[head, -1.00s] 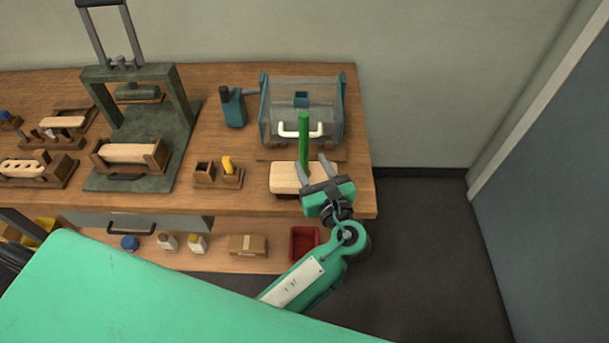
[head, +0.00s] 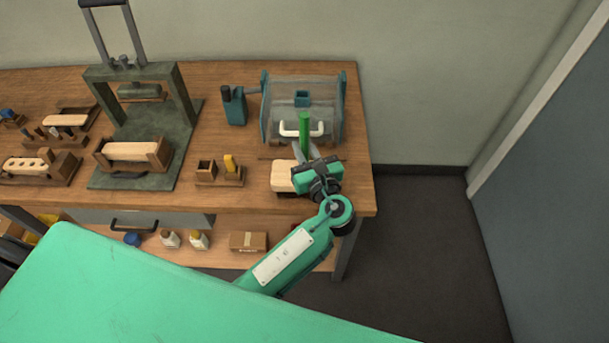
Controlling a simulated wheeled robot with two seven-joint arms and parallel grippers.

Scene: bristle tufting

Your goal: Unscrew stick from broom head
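The green stick (head: 304,128) stands upright from the pale wooden broom head (head: 281,177), near the right end of the workbench. My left gripper (head: 305,147) reaches in from the front, with one finger on each side of the stick, above the broom head. The fingers sit close against the stick and look shut on it. The gripper's body hides the lower stick, its joint with the broom head and the head's right part. My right gripper is not in view.
A clear-fronted box (head: 335,110) with a white handle stands right behind the stick. A small wooden holder (head: 207,175) with a yellow piece is left of the broom head. A green press (head: 185,100) stands farther left. The workbench (head: 350,205) ends close by at right.

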